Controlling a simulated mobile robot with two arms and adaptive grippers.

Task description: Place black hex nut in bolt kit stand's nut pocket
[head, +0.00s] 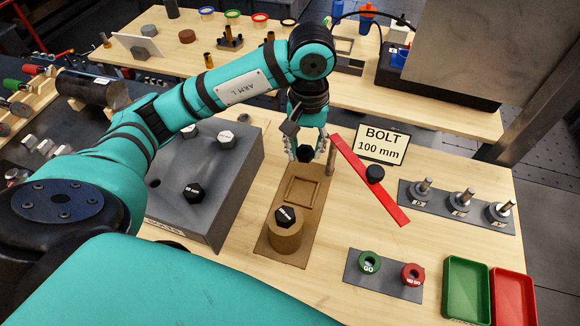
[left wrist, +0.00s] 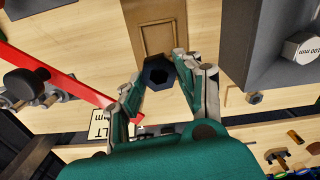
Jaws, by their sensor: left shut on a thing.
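My left gripper (head: 306,150) is shut on the black hex nut (head: 305,154) and holds it at the far end of the brown bolt kit stand (head: 314,225). A round brown post on the stand holds a black-headed bolt (head: 286,216). The height of the nut above the stand is hard to tell. My right gripper is not in view.
A red bar (head: 391,206) with a black knob (head: 375,174) lies right of the stand. A sign (head: 382,146) reads BOLT 100 mm. A grey block with bolts (head: 232,172) stands left. Gauge rings (head: 370,262) and green and red trays (head: 466,262) are at right.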

